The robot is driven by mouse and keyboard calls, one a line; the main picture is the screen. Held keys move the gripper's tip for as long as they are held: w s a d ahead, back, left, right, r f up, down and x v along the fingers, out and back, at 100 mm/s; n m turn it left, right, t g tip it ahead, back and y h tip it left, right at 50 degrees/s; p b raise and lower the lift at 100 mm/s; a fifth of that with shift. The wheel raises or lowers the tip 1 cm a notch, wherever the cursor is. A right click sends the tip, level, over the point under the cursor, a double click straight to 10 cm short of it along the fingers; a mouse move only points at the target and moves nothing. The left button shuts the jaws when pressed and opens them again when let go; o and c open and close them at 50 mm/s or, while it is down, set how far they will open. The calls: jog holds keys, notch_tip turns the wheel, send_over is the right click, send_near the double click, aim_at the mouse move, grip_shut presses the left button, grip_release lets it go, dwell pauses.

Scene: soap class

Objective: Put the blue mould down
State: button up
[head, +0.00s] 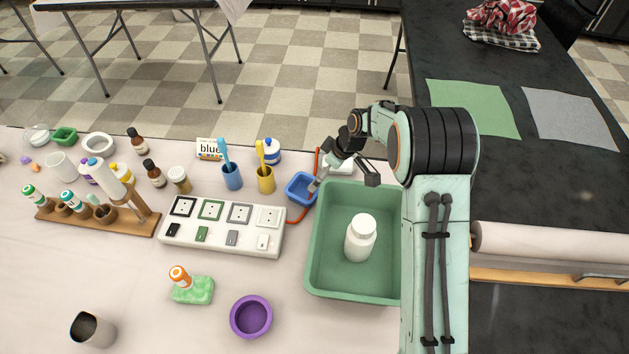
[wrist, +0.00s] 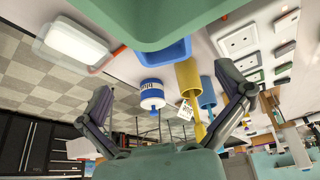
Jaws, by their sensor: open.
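The blue mould (head: 300,191) is a small open square dish on the pale table, just left of the green tub's back corner. In the wrist view the blue mould (wrist: 158,56) shows partly, with green covering much of it. My gripper (head: 342,180) is over the tub's back left corner, next to the mould. One fingertip overlaps the mould's right side in the head view; I cannot tell if they touch. In the wrist view my gripper (wrist: 168,100) has its fingers wide apart, with nothing held between them.
The green tub (head: 313,270) holds a white bottle (head: 360,240). A red-orange strip (head: 299,217) runs by the mould. Blue (head: 232,177) and yellow (head: 266,180) cups with brushes stand to its left. A white switch panel (head: 215,246) and a purple bowl (head: 251,317) lie nearer.

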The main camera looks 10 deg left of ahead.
jog(key=s+d+r+m+h, duration=0.1)
jog(key=s+d+r+m, duration=0.15)
jog(key=s+r, duration=0.2)
jog(key=s+d+r+m, duration=0.1)
jog(key=s+d+r, duration=0.2)
jog(key=r, duration=0.3)
jog(key=s+d+r+m+g+h, duration=0.1)
jog(key=s+d+r+m, duration=0.1)
jog(key=s, duration=1.1)
jog(key=s+d+r+m+g+h, duration=0.1)
jog(key=s+d+m, duration=0.4)
jog(key=s, duration=0.8)
jog(key=shift+r+m, duration=0.5)
jog(key=shift+m, duration=0.35)
jog(key=shift+d, duration=0.1)
